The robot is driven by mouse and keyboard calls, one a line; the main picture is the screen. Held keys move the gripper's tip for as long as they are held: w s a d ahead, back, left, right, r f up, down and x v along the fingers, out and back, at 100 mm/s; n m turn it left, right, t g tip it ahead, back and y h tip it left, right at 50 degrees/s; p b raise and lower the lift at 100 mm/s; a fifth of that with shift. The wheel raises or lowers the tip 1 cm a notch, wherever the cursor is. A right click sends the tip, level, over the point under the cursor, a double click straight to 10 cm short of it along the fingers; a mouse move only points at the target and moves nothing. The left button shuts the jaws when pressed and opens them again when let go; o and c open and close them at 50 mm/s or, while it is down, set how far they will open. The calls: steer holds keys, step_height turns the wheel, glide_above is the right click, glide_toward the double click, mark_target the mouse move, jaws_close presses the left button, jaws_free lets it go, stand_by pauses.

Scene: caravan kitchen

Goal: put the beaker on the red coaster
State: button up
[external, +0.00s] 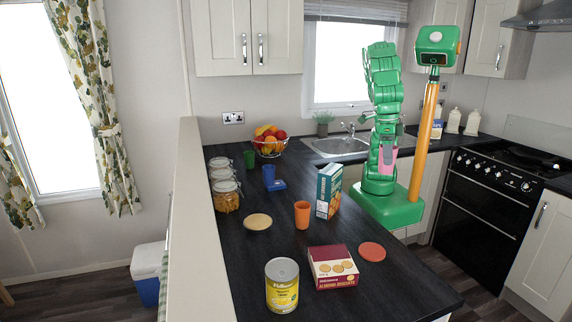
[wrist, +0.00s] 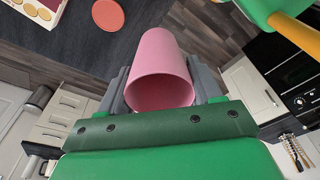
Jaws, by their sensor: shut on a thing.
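A pink beaker (wrist: 160,75) is held between the two grey fingers of my gripper (wrist: 163,84), its open rim facing the wrist camera. In the external view the pink beaker (external: 389,153) shows partly beside my folded green arm, past the right side of the counter and above its level. The red coaster (external: 372,251) lies flat and bare on the dark counter near its right edge. It also shows at the top of the wrist view (wrist: 108,14). My gripper is apart from the coaster.
On the counter (external: 250,270), a biscuit box (external: 333,267) stands just left of the coaster, with a yellow can (external: 282,285) beyond it. An orange cup (external: 302,214) and a blue carton (external: 328,190) stand farther back. A tan coaster (external: 257,222) lies left.

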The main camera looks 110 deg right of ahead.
step_height(320, 180, down, 9)
glide_above(373, 250)
steer(key=shift+f, duration=5.1)
steer(key=shift+a+f, duration=0.1)
steer(key=shift+f, duration=1.4)
steer(key=o, duration=1)
steer(key=shift+f, duration=0.15)
steer(key=shift+o, duration=0.2)
step_height(373, 250, up, 12)
steer(key=w+d, duration=0.1)
steer(key=shift+w+d, duration=0.15)
steer(key=shift+w, duration=0.05)
